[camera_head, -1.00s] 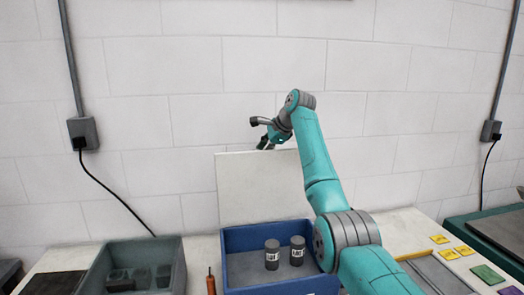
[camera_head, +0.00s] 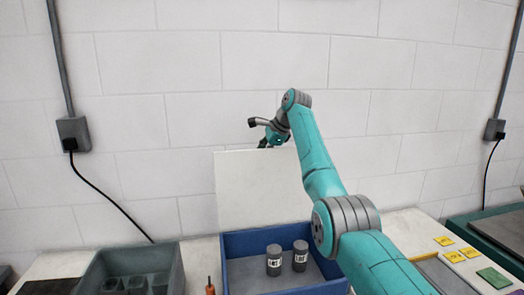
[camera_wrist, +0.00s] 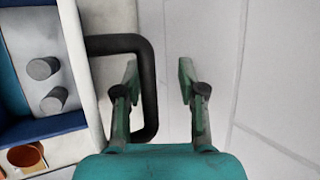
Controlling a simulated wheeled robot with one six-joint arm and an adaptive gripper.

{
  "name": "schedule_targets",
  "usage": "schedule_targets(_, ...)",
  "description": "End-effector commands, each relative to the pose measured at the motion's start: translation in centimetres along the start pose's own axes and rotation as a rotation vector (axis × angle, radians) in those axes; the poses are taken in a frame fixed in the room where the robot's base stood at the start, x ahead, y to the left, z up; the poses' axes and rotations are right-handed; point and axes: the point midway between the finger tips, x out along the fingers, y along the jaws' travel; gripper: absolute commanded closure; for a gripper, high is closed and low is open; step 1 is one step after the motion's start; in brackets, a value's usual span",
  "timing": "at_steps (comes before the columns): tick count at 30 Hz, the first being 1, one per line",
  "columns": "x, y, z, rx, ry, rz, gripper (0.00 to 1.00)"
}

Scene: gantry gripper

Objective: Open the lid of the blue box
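The blue box (camera_head: 226,258) stands open on the table, with two dark grey cylinders (camera_head: 274,260) inside. Its white lid (camera_head: 255,190) stands upright at the back of the box. In the wrist view the lid shows nearly edge-on (camera_wrist: 85,75), with a black loop handle (camera_wrist: 148,75) on it. My gripper (camera_head: 264,142) is at the lid's top edge. In the wrist view its two fingers (camera_wrist: 158,88) are spread apart. The handle's outer bar lies between them in the picture, and one finger overlaps the loop. I cannot tell whether either finger touches the handle.
A grey bin (camera_head: 172,266) with dark parts inside stands left of the box. An orange-handled tool (camera_head: 210,289) stands between them. Yellow (camera_head: 443,241) and green (camera_head: 492,277) cards lie at the right. The white brick wall (camera_head: 400,60) is close behind the lid.

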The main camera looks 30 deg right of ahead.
Motion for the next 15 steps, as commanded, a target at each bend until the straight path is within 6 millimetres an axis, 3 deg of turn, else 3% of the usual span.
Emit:
schedule_targets(9,-0.7,-0.2,0.2,-0.004,-0.001,-0.003,0.61)
schedule_targets(15,-3.4,-0.3,0.2,-0.004,-0.001,-0.007,0.61)
